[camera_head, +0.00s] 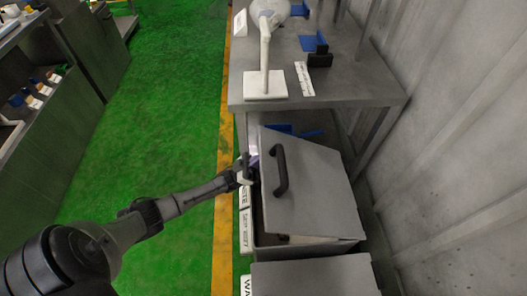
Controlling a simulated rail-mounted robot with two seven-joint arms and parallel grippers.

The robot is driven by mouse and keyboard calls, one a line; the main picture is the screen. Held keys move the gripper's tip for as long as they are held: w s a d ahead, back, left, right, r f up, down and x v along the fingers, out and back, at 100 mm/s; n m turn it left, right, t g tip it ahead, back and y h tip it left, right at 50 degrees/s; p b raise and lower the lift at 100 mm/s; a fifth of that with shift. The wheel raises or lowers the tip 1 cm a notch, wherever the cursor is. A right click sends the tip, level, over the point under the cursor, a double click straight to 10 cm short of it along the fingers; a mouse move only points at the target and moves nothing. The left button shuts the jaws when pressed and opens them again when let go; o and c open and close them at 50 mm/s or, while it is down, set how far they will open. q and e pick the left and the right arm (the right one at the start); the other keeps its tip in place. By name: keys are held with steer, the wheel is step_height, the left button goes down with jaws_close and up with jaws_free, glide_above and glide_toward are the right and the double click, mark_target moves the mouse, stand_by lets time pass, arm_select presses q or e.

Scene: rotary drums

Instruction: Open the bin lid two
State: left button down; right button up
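A grey bin lid (315,195) with a black handle (281,170) sits tilted on a bin (258,240). Its near edge stands apart from the rim, and a dark gap shows the inside. My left gripper (247,170) is at the left edge of this lid, left of the handle. It seems to touch or nearly touch the edge; whether its fingers are open or shut is too small to tell. A second grey lid (315,277) lies flat on a nearer bin, cut off by the bottom of the view. No visible mark shows which lid is number two. My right gripper is out of view.
A grey table (340,88) with a white lamp-like stand (265,84) and blue and black holders (317,50) stands behind the bins. A corrugated wall (460,130) closes off the right. Green floor (165,110) is free to the left, beyond a yellow stripe (227,150).

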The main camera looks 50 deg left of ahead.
mark_target(278, 150)
arm_select(q)
steer(key=x, duration=0.8)
steer(key=shift+s+d, duration=0.15)
steer(key=shift+d, duration=0.2)
